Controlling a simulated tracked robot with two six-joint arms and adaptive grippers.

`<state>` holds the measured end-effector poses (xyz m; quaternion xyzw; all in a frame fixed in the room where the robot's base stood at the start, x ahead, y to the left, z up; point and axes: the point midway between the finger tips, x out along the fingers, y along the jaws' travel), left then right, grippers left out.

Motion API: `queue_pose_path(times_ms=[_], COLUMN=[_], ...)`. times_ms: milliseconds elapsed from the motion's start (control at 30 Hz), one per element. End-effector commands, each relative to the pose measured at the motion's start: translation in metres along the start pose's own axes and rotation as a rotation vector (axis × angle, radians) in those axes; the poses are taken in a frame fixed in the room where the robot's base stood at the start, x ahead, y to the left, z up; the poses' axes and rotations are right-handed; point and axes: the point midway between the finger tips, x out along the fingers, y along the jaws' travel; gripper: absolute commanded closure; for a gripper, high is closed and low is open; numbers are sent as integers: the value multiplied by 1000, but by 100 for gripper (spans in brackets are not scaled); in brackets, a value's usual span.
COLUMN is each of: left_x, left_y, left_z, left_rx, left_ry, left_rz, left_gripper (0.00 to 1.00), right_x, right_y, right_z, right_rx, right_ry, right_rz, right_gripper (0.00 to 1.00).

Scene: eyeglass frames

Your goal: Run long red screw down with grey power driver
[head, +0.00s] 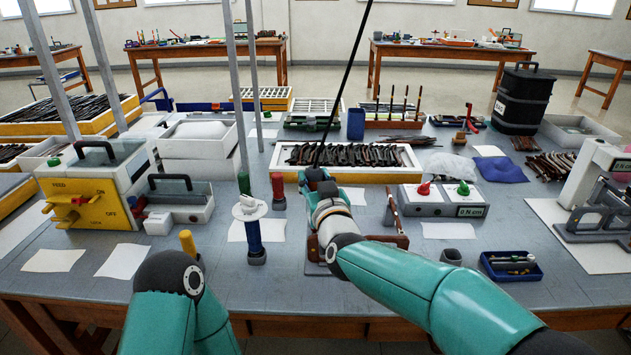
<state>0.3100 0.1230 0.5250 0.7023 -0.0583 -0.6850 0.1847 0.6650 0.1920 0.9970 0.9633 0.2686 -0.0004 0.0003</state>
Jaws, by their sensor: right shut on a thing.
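My right gripper (319,184) is over the middle of the bench, at the front edge of a tray of dark frames. It is shut on what appears to be the grey power driver, mostly hidden by the gripper and wrist. A thin black line (345,85) rises from there out of the top of the view. A brown wooden fixture (391,240) lies just right of and below my right wrist, partly covered by my arm. I cannot make out the long red screw or the driver's tip. My left arm comes in at lower left; its gripper does not show.
A yellow-fronted machine (82,215) stands at left. A blue post with a white disc (252,232) and a red-handled tool (278,190) stand left of my right gripper. A grey button box (440,200) and blue tray (511,266) are at right. Bare bench lies along the front.

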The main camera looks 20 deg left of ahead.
Motion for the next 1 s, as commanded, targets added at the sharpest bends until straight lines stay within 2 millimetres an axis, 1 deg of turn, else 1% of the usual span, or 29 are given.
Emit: queue_pose_path(times_ms=[33,200,1000], left_x=[0,0,7], left_y=[0,0,-2], left_z=[0,0,0], left_rx=[0,0,0], left_ry=[0,0,0], left_rz=[0,0,0], left_gripper=[61,61,61], right_x=[0,0,0], right_y=[0,0,0], right_z=[-2,-2,4], right_rx=[0,0,0], right_ry=[4,4,4], right_rz=[1,1,1], right_gripper=[100,100,100])
